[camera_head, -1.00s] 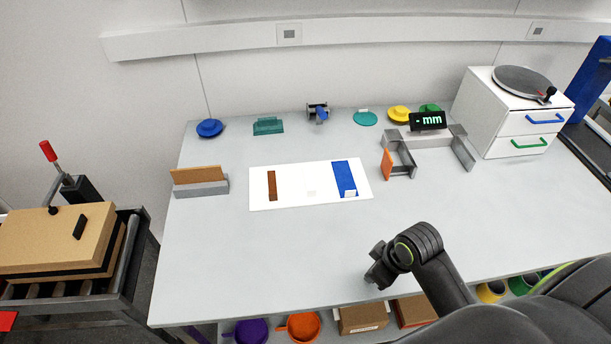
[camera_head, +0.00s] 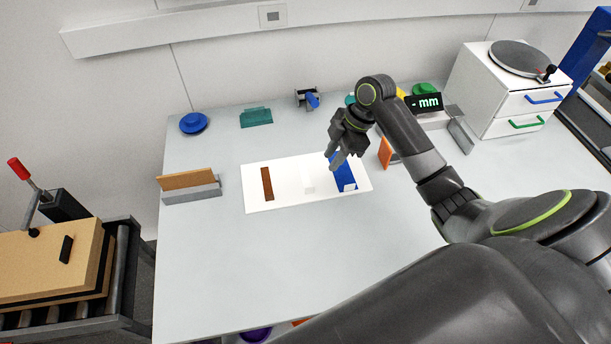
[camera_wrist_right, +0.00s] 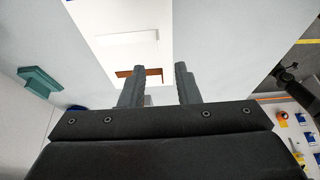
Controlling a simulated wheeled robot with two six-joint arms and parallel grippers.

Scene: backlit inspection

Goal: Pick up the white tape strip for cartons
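The white tape strip (camera_head: 308,182) lies on the bright white light panel (camera_head: 285,200), between the brown strip and the blue strip. It is very faint against the panel, and only its greyish near end stands out. In the right wrist view a pale strip (camera_wrist_right: 127,38), apparently the white one, lies beyond the brown strip. My right gripper (camera_head: 336,160) is over the right part of the panel, covering some of the blue strip in the head view. Its fingers (camera_wrist_right: 160,75) are apart with nothing between them. My left gripper is not in view.
A brown strip (camera_head: 267,184) and a blue strip (camera_head: 346,178) lie on the panel. A grey holder with a brown board (camera_head: 188,181) stands left. A blue disc (camera_head: 193,123) and a teal block (camera_head: 256,117) are behind. The table front is clear.

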